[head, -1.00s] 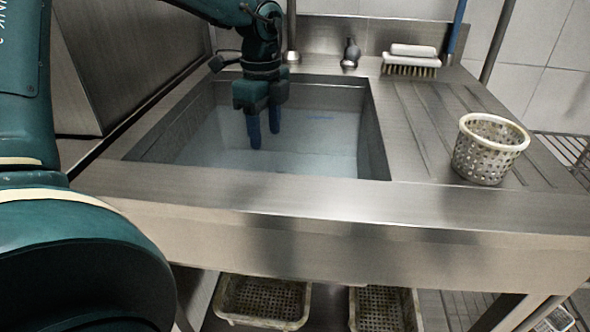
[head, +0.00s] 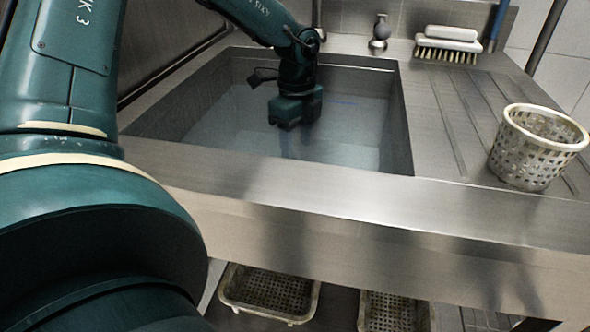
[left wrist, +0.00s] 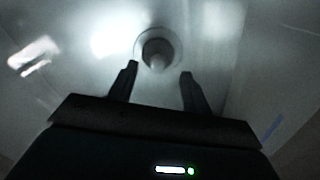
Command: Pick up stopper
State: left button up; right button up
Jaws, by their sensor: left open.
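The stopper (left wrist: 156,52) shows in the left wrist view as a round grey piece with a knob, set in a pale ring at the sink bottom. My left gripper (left wrist: 159,80) is open, with one dark finger on each side just short of the stopper, and nothing between them. In the head view my left gripper (head: 295,112) points down into the sink (head: 395,150), which holds cloudy water. Its fingers and the stopper cannot be made out there. My right gripper is not in view.
A perforated basket (head: 535,150) stands on the ribbed drainboard right of the sink. A white brush (head: 448,42) and a tap part (head: 379,35) are at the back. Baskets (head: 270,290) sit on a shelf below. The sink walls surround my gripper.

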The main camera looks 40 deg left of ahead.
aim_at(295, 155)
pick_arm(q)
jog(key=f+b, duration=0.1)
jog(key=f, duration=0.3)
jog(key=shift+s+f, duration=0.2)
grip_shut()
